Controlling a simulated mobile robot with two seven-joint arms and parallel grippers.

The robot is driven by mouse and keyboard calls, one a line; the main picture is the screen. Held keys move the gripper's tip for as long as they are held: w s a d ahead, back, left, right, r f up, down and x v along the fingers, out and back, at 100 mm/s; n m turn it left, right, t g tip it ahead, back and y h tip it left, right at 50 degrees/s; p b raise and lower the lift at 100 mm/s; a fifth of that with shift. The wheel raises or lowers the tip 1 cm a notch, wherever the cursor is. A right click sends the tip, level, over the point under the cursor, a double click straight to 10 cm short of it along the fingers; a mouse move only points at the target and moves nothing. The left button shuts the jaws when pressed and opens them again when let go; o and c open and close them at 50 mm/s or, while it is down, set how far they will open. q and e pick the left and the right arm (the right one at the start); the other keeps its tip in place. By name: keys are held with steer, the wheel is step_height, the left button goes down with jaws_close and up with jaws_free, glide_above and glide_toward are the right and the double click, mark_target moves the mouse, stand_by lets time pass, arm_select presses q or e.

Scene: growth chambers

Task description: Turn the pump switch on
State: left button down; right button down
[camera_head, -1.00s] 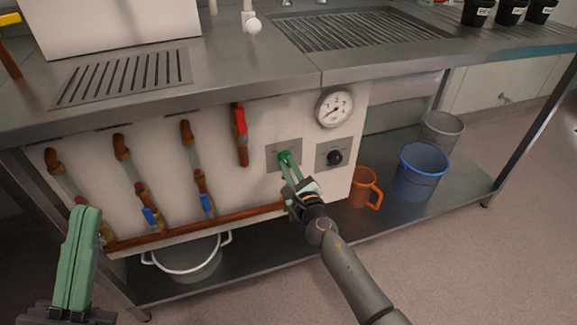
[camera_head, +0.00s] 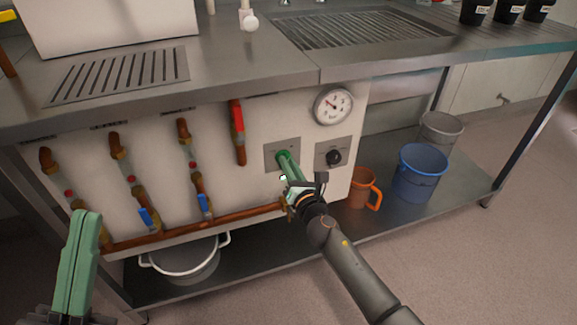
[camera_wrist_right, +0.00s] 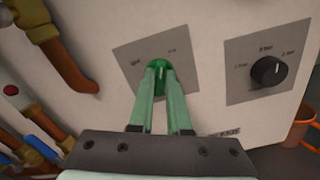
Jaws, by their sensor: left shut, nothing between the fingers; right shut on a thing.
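The pump switch is a green knob (camera_wrist_right: 161,70) on a square grey plate (camera_wrist_right: 133,50) on the white panel. It also shows in the head view, where the knob (camera_head: 283,155) is partly hidden by my fingertips. My right gripper (camera_wrist_right: 161,80) is shut on the green knob, one finger on each side. A pale mark on the knob points roughly up in the wrist view; the plate's small labels are too blurred to read surely. My left gripper (camera_head: 82,232) is shut and empty at the lower left, away from the panel.
A black selector knob (camera_head: 333,157) sits right of the switch, below a round gauge (camera_head: 333,105). Copper pipes and valves (camera_head: 142,200) cover the panel's left. An orange jug (camera_head: 362,188), blue bucket (camera_head: 418,172) and white pot (camera_head: 185,258) stand on the lower shelf.

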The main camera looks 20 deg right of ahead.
steer(key=shift+d+m, duration=0.1)
steer(key=shift+m, duration=2.1)
steer(key=shift+b, duration=0.3)
steer(key=c, duration=0.9)
jaws_free()
steer(key=shift+o, duration=0.2)
steer(key=s+p, duration=0.1)
steer(key=s, duration=1.1)
steer(key=shift+s+d, duration=0.2)
steer(key=shift+s, duration=0.05)
